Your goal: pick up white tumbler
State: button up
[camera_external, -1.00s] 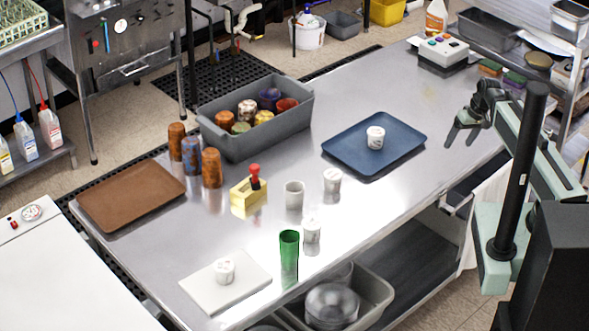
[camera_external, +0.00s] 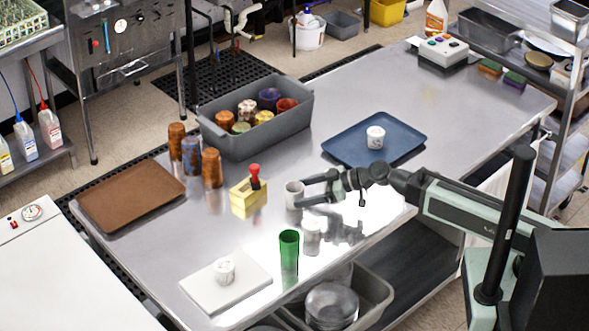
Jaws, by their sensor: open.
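A plain white tumbler (camera_external: 292,195) stands upright on the steel table. My gripper (camera_external: 302,190) reaches in from the right, open, with its two fingertips at the right side of this tumbler. I cannot tell whether the fingers touch it. A white cup with markings (camera_external: 311,233) stands just in front of the gripper. Another marked white cup, seen earlier right of the tumbler, is hidden behind my gripper. More marked white cups stand on the blue tray (camera_external: 340,148) and on the white board (camera_external: 197,283).
A green tumbler (camera_external: 289,250) stands near the front edge. A yellow block with a red knob (camera_external: 249,195) is left of the white tumbler. Patterned tumblers (camera_external: 191,157), a brown tray (camera_external: 110,207) and a grey bin of cups (camera_external: 236,142) are farther left.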

aim_at(285, 204)
jog(key=b+x, duration=0.2)
jog(key=x, duration=0.4)
jog(key=shift+a+f, duration=0.15)
jog(key=shift+a, duration=0.1)
jog(key=shift+d, duration=0.1)
jog(key=shift+c, duration=0.4)
jog(key=c, duration=1.4)
jog(key=shift+r, duration=0.2)
